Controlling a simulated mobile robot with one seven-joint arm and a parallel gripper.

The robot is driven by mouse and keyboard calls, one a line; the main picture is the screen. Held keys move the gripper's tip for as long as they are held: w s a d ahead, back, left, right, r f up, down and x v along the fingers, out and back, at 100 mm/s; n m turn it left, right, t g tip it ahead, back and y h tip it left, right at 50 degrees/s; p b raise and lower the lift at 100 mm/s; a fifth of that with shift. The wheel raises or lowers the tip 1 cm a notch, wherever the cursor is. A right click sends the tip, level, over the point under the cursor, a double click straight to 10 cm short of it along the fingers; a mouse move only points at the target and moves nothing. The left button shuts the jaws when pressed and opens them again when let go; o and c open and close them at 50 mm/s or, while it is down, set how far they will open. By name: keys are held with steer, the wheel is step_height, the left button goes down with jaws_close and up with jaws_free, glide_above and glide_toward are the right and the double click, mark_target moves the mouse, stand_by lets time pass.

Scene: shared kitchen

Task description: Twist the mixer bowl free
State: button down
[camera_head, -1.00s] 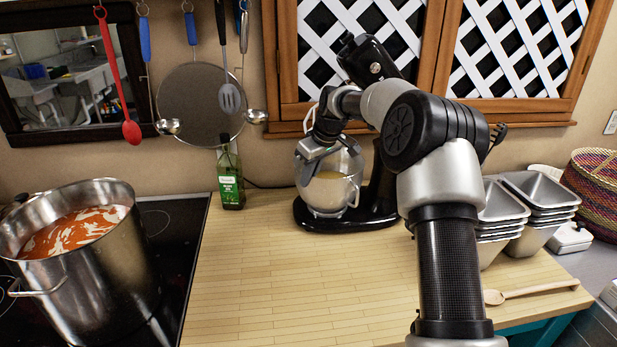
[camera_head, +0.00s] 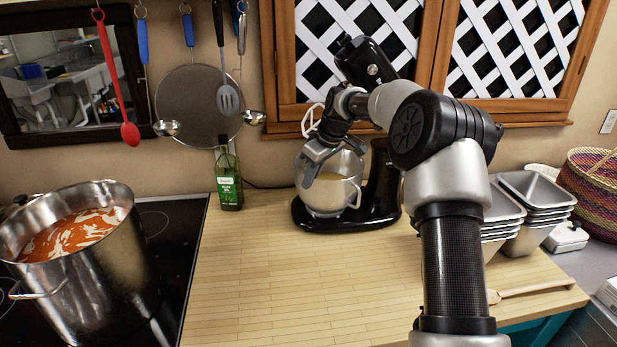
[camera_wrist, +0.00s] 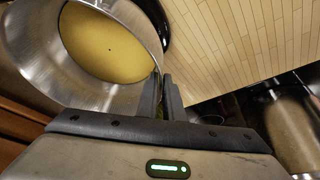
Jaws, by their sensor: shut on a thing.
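The stand mixer is black, with its head (camera_head: 369,63) tilted up and its base (camera_head: 376,213) on the wooden counter. The steel mixer bowl (camera_head: 332,194) sits upright on the base, its handle toward the right. In the wrist view the bowl (camera_wrist: 35,72) holds a yellow mixture. My gripper (camera_head: 306,176) is at the bowl's upper left rim in the head view. In the wrist view my gripper (camera_wrist: 163,88) has its fingers closed on the bowl wall at the rim. The bowl's underside and its seat are hidden.
A green oil bottle (camera_head: 229,180) stands left of the mixer. A steel pot (camera_head: 79,262) of red soup is on the stove at left. Stacked metal tins (camera_head: 540,205) and a wooden spoon (camera_head: 530,290) lie to the right. The counter (camera_head: 270,275) in front is clear.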

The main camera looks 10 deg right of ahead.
steer(key=shift+d+f, duration=0.15)
steer(key=shift+d, duration=0.05)
steer(key=c, duration=1.8)
jaws_free()
